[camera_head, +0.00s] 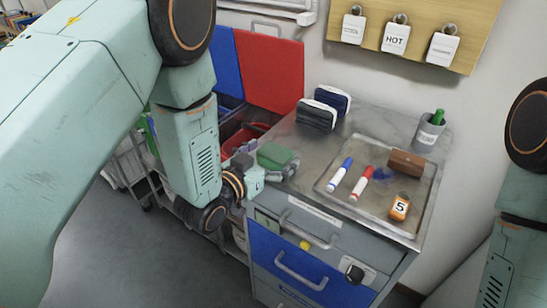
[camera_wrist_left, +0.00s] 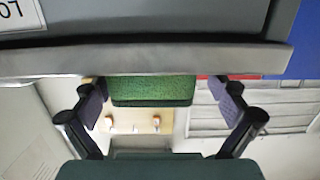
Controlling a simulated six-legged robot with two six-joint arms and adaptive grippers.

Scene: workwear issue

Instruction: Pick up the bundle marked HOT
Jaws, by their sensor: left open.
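A green bundle (camera_head: 278,157) lies at the left edge of the grey cabinet top. My left gripper (camera_head: 271,173) is open right in front of it. In the left wrist view the green bundle (camera_wrist_left: 152,90) shows between the two spread fingers, with no visible grip on it. Two dark bundles with white bands, one black (camera_head: 316,115) and one blue (camera_head: 333,99), stand at the back of the top. The word HOT is readable on a white tag (camera_head: 396,39) hanging on the wall board. I read no marking on the bundles. My right gripper is out of view.
A clear tray (camera_head: 408,228) holds a blue marker (camera_head: 340,174), a red marker (camera_head: 361,184), a brown block (camera_head: 406,163) and an orange item marked 5 (camera_head: 400,207). A grey cup (camera_head: 430,132) stands at the back right. Red and blue panels (camera_head: 270,70) rise behind left.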

